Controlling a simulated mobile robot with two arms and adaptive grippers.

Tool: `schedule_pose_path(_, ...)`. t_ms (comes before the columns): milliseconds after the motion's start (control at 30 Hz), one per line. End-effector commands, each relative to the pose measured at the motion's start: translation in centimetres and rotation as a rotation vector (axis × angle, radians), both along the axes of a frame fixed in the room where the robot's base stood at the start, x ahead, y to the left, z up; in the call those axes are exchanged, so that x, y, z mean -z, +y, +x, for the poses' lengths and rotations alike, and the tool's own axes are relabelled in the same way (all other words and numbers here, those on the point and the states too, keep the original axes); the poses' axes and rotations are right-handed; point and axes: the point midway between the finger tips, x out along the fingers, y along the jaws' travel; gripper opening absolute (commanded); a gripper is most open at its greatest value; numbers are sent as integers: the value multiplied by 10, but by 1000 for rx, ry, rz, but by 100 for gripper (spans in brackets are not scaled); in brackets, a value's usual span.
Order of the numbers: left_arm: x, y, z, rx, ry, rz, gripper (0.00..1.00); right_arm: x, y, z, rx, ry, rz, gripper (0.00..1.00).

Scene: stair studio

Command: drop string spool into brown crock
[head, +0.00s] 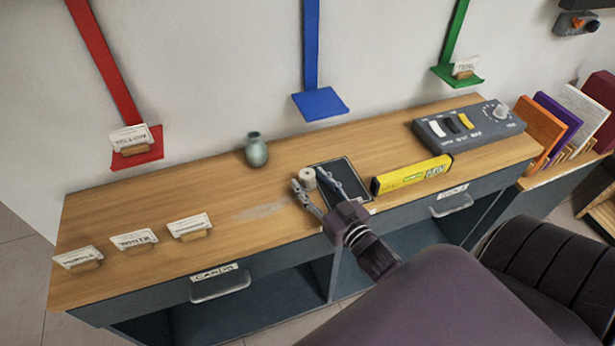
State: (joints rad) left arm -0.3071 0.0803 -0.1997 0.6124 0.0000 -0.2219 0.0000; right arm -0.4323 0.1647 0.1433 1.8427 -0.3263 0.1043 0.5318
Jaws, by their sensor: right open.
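A small cream string spool (308,176) stands upright on the wooden desk, beside the left edge of a dark tablet-like panel. My right gripper (312,186) reaches in from the lower right, low over the desk. Its two fingers are spread, with the spool at or between the fingertips; I cannot tell whether they touch it. No brown crock shows in the head view. The only pot-like vessel is a grey-green vase (257,152) at the back of the desk, left of the spool. My left gripper is out of view.
A yellow spirit level (411,175) and a grey switch box (468,131) lie to the right. Several label cards stand at the desk's left. A dark panel (346,172) lies by the gripper. The desk's left middle is clear.

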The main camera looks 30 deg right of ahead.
Motion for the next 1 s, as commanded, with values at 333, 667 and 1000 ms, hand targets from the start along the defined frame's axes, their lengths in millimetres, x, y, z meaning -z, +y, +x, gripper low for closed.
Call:
schedule_pose_path(333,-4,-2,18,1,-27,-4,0,2,0,19,0,2,0,46)
schedule_pose_path(667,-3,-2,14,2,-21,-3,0,2,0,19,0,1,0,21)
schedule_pose_path(1000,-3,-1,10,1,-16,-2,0,1,0,19,0,1,0,0)
